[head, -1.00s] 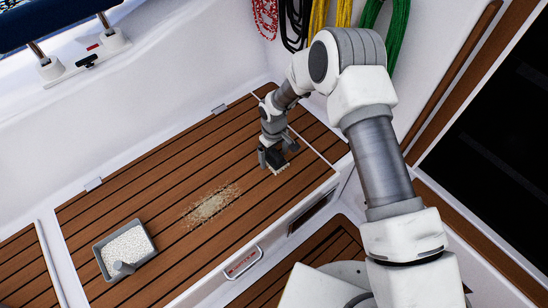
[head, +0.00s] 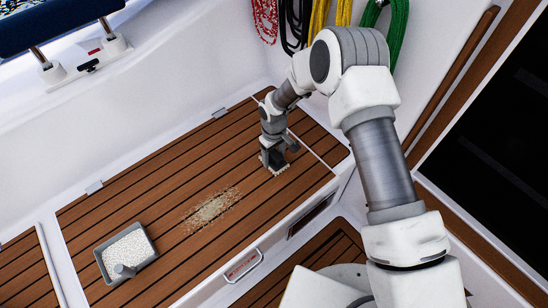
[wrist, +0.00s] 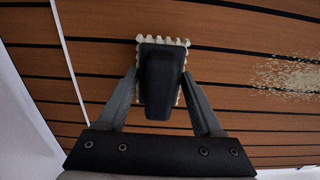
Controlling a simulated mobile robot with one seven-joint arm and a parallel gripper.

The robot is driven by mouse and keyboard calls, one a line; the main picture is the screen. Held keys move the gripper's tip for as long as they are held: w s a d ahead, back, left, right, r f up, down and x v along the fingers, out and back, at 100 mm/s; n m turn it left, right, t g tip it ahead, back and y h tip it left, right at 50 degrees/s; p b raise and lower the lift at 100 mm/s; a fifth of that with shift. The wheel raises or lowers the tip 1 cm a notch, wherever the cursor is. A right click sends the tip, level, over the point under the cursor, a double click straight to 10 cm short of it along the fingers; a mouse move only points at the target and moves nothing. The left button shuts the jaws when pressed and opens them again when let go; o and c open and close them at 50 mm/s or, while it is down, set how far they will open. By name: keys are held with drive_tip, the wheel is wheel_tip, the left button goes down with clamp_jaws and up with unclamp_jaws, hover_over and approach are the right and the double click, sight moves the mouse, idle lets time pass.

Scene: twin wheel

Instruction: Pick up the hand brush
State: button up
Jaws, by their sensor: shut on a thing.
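The hand brush has a dark grey body with pale bristles showing around its edges. It shows in the wrist view (wrist: 162,78) between the two fingers, and in the head view its pale bristles (head: 281,169) show at the teak bench top. My gripper (head: 274,155) is over the right part of the bench. In the wrist view my gripper (wrist: 164,100) is shut on the brush, with a finger against each side. I cannot tell whether the bristles touch the planks.
A patch of pale crumbs (head: 211,208) lies mid-bench, left of my gripper. Coiled ropes (head: 392,35) hang on the white wall behind. The planks between brush and crumbs are clear.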

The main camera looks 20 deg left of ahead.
sight(276, 153)
drive_tip(key=r, duration=0.2)
drive_tip(key=r+p, duration=0.1)
drive_tip(key=shift+d+r, duration=0.15)
drive_tip(key=shift+d, duration=0.15)
drive_tip(key=s+d+r+p, duration=0.2)
drive_tip(key=d+r, duration=0.4)
drive_tip(key=d, duration=0.5)
drive_tip(key=shift+s+p, duration=0.3)
drive_tip(key=shift+p, duration=0.4)
drive_tip(key=shift+r, duration=0.1)
